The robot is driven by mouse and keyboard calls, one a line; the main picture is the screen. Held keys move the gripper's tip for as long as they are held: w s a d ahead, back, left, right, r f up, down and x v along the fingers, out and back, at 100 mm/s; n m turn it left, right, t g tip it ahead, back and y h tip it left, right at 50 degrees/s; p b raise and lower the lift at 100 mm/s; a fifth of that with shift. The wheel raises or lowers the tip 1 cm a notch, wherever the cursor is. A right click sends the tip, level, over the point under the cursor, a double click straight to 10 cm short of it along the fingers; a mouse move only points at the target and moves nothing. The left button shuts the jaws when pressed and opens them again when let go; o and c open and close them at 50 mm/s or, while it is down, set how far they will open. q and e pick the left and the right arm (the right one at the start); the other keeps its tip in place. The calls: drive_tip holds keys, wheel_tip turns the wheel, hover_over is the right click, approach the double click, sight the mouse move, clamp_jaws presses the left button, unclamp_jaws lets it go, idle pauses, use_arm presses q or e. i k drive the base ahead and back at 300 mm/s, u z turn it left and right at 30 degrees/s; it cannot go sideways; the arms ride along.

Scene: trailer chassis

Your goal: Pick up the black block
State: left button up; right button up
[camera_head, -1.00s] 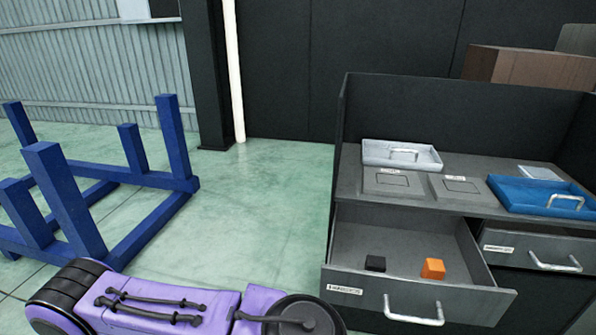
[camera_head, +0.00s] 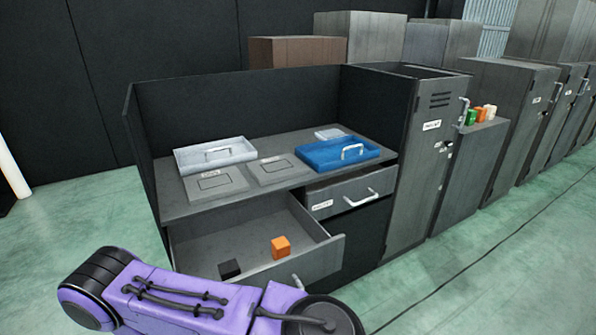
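The black block (camera_head: 230,268) is a small dark cube in the open drawer (camera_head: 325,252), near its front left corner. An orange block (camera_head: 281,246) sits in the same drawer to its right. My purple left arm crosses the lower left of the picture, just in front of the drawer, and covers part of the drawer front. No gripper fingers are in view on either side. Nothing touches the black block that I can see.
The workbench top holds a white tray (camera_head: 215,154) and a blue tray (camera_head: 340,152). A tall grey cabinet (camera_head: 420,170) adjoins. Green floor (camera_head: 480,270) is clear at the right.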

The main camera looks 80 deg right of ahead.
sight(228, 269)
drive_tip(key=z, duration=2.2)
